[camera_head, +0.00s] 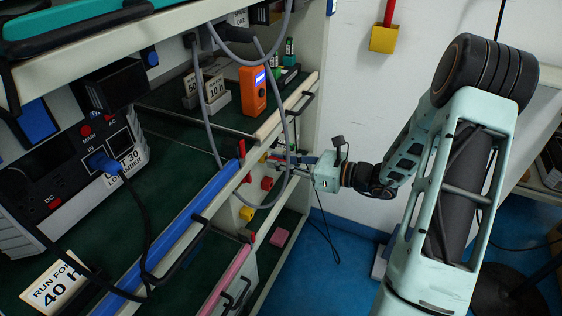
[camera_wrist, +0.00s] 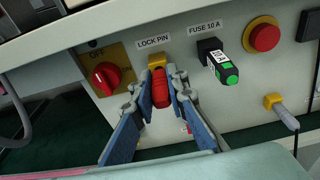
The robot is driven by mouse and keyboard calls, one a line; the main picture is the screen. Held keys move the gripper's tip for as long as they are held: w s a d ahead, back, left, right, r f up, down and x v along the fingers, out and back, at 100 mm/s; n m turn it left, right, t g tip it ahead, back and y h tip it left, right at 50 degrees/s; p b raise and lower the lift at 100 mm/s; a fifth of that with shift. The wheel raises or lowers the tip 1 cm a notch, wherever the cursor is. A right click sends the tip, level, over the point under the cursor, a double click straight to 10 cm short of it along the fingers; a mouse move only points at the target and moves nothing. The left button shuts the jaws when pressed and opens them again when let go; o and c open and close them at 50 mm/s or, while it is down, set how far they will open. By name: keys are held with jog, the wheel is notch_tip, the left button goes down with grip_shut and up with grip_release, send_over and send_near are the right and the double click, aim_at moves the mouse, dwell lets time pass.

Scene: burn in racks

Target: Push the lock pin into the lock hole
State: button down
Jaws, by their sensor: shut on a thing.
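In the wrist view a red lock pin (camera_wrist: 160,90) sits between the two blue-padded fingers of my gripper (camera_wrist: 160,98). The fingers are shut on it. A yellow lock hole block (camera_wrist: 156,61) is on the panel just beyond the pin, under the "LOCK PIN" label (camera_wrist: 154,42). The pin lines up with the block, but its far end is hard to make out, so I cannot tell how deep it sits. In the head view my gripper (camera_head: 282,165) reaches left to the rack's end panel, and the pin is too small to make out there.
A grey cable (camera_head: 208,120) hangs by the rack near my gripper.

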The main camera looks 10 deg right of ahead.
jog(key=shift+w+a, duration=0.2)
jog(key=shift+a, duration=0.1)
jog(key=c, duration=1.8)
grip_release()
